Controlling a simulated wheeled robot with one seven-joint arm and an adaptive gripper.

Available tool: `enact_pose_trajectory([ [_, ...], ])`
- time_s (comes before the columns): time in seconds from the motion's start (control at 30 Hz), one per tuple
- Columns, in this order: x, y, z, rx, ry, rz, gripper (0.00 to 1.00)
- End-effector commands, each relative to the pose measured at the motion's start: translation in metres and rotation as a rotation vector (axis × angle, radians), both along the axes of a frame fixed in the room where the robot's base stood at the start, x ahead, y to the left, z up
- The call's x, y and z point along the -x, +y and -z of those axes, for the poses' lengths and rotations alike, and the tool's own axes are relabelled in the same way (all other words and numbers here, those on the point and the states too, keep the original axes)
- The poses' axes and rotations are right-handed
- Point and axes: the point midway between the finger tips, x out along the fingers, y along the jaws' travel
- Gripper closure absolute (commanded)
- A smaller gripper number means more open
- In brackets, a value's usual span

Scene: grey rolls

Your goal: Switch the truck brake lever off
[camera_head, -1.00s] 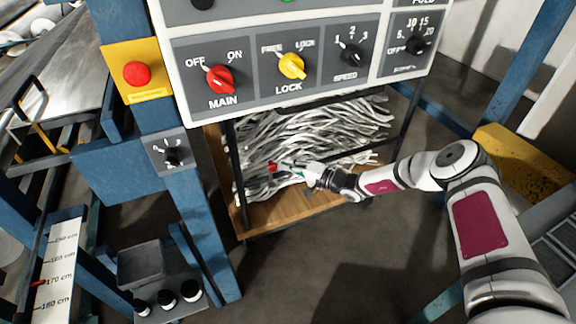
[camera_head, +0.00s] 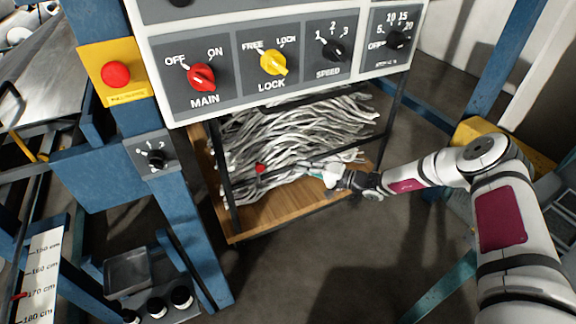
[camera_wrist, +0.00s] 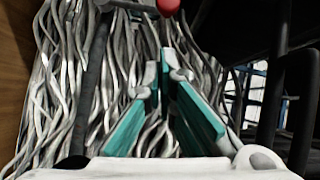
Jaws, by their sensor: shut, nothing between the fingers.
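The brake lever shows as a red ball knob (camera_head: 260,168) in the head view, low in front of the rack of grey strands. In the wrist view the red knob (camera_wrist: 168,6) is at the top edge, beyond my fingertips, with a pale stem leading to it. My gripper (camera_head: 317,172) is to the right of the knob and apart from it in the head view. Its teal-padded fingers (camera_wrist: 163,65) are shut and empty in the wrist view. The lever's base and pivot cannot be made out.
A control panel (camera_head: 285,92) with red, yellow and black knobs hangs above the rack. Grey strands (camera_head: 300,130) fill the rack over a wooden board (camera_head: 280,207). Dark posts (camera_wrist: 272,95) stand right of my fingers. A blue frame (camera_head: 200,235) stands at left. Open floor lies in front.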

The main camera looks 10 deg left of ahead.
Motion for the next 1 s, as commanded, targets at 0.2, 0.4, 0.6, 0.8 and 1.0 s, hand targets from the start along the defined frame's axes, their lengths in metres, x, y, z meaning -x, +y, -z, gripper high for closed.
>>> enact_pose_trajectory([
  [0.2,0.009,-0.026,-0.002,-0.001,0.000,0.001,1.00],
  [0.4,0.012,-0.031,-0.003,-0.001,0.000,-0.001,1.00],
  [0.6,0.011,-0.031,-0.002,-0.001,0.000,-0.001,1.00],
  [0.8,0.011,-0.031,-0.002,-0.001,0.000,-0.001,1.00],
  [1.0,0.018,-0.028,-0.026,0.036,-0.012,-0.057,1.00],
])
